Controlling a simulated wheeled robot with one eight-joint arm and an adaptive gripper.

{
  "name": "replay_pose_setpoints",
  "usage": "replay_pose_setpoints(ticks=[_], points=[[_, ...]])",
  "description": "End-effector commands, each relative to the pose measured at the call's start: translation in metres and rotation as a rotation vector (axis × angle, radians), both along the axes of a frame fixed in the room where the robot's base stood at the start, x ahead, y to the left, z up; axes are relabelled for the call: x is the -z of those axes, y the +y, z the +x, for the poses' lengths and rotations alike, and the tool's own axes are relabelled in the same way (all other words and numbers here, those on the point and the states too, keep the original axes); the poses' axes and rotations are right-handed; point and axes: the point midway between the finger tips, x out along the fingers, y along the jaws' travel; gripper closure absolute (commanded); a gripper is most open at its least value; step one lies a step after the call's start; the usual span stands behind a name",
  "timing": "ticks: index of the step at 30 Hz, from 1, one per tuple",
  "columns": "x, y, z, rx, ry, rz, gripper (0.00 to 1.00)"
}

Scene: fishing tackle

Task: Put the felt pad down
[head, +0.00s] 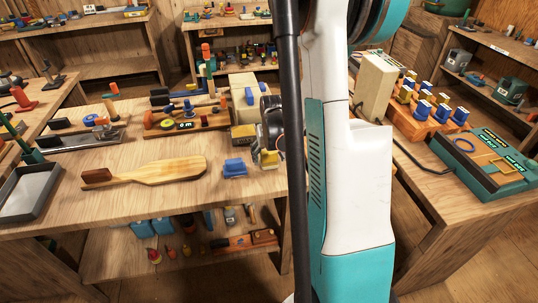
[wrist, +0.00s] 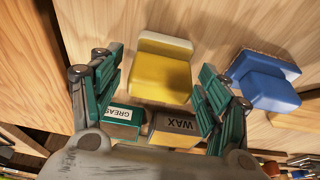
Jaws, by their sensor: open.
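A yellow block with a pale cream band (wrist: 161,75) lies on the wooden table, beyond and between my open fingers in the wrist view; it seems to be the felt pad, but its label or texture does not show. In the head view its yellow part (head: 268,159) shows just below my gripper (head: 272,135), which is partly hidden by my arm. My gripper is open in the wrist view (wrist: 158,95), with a green finger on each side and nothing clamped. A similar blue block (wrist: 265,80) lies to the right; it also shows in the head view (head: 235,168).
Boxes labelled GREASE (wrist: 122,118) and WAX (wrist: 176,128) stand close by, between the fingers in the wrist view. A wooden paddle (head: 160,173) lies left of the blue block. A grey tray (head: 30,190) is at the far left. The table front is mostly clear.

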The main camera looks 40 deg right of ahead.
Motion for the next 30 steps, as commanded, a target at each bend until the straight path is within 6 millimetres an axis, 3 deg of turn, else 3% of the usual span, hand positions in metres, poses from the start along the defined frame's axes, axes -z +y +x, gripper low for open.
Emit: replay_pose_setpoints(ticks=[5, 19, 24, 30], points=[[-0.013, 0.001, -0.002, 0.0, 0.0, 0.0, 0.3], [-0.1, 0.016, -0.025, 0.0, 0.0, 0.0, 0.3], [-0.114, 0.018, -0.029, 0.0, 0.0, 0.0, 0.3], [-0.118, 0.019, -0.03, 0.0, 0.0, 0.0, 0.3]])
